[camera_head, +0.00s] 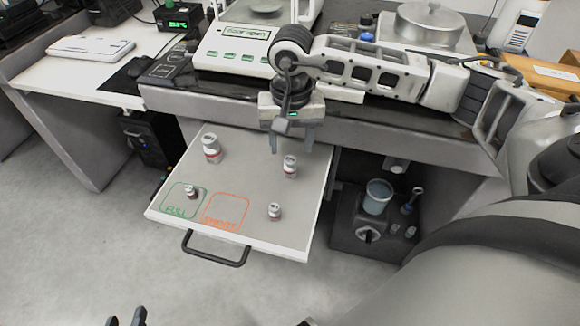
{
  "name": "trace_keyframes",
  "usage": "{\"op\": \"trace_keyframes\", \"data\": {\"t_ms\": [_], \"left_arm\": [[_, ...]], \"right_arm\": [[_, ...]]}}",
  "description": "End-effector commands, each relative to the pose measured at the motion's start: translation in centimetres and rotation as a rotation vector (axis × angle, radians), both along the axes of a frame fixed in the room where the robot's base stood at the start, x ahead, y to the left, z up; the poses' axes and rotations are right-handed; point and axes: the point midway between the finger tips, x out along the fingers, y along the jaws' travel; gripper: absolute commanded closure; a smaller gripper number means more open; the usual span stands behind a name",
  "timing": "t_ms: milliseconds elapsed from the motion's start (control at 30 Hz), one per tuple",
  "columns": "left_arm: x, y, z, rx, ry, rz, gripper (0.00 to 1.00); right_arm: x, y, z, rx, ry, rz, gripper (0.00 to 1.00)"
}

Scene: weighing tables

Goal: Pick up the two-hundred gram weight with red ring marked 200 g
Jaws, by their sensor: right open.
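Several small metal weights with pale bands and dark or reddish rings stand on a pulled-out white drawer tray (240,160). One weight (212,149) is at the back left, one (290,167) at the back right, one (191,192) in the green "FULL" square, and one (274,211) at the front right. Their marks are too small to read, so I cannot tell which is 200 g. My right gripper (291,149) is open and points down, just above or behind the back right weight. My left gripper (126,321) shows only its separated fingertips at the bottom edge.
The "EMPTY" square (226,212) is bare. A balance (240,48) reading "door open" stands on the bench behind. The drawer's dark handle (215,257) sticks out in front. A grey box (350,240) with a cup (377,197) stands at the right.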

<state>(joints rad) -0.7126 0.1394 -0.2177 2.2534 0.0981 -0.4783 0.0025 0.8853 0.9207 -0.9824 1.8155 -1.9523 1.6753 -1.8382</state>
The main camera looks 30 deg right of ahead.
Motion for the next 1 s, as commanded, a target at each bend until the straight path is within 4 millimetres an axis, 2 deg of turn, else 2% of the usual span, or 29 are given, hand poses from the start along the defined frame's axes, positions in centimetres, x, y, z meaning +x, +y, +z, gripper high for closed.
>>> {"op": "trace_keyframes", "data": {"t_ms": [167, 400, 500, 767, 933, 1000], "left_arm": [[0.0, 0.0, 0.0, 0.0, 0.0, 0.0, 0.64], [0.0, 0.0, 0.1, 0.0, 0.001, -0.001, 0.64], [-0.1, 0.0, 0.0, -0.001, 0.002, -0.001, 0.64], [-0.1, 0.0, -0.1, 0.001, 0.006, 0.0, 0.64], [-0.1, 0.0, -0.2, 0.001, 0.006, 0.0, 0.64], [-0.1, 0.0, -0.2, 0.001, 0.006, 0.0, 0.64]], "right_arm": [[-0.2, 0.2, -1.2, 0.002, 0.003, 0.0, 0.49], [-0.6, 0.7, -4.7, 0.002, 0.003, -0.001, 0.49], [-0.6, 0.7, -5.5, 0.002, 0.002, -0.002, 0.49], [-0.6, 0.7, -5.7, 0.002, 0.0, 0.0, 0.49], [-0.6, 0.7, -5.7, 0.002, 0.0, 0.0, 0.97], [-0.6, 0.7, -5.7, 0.002, 0.0, 0.0, 1.0]]}}
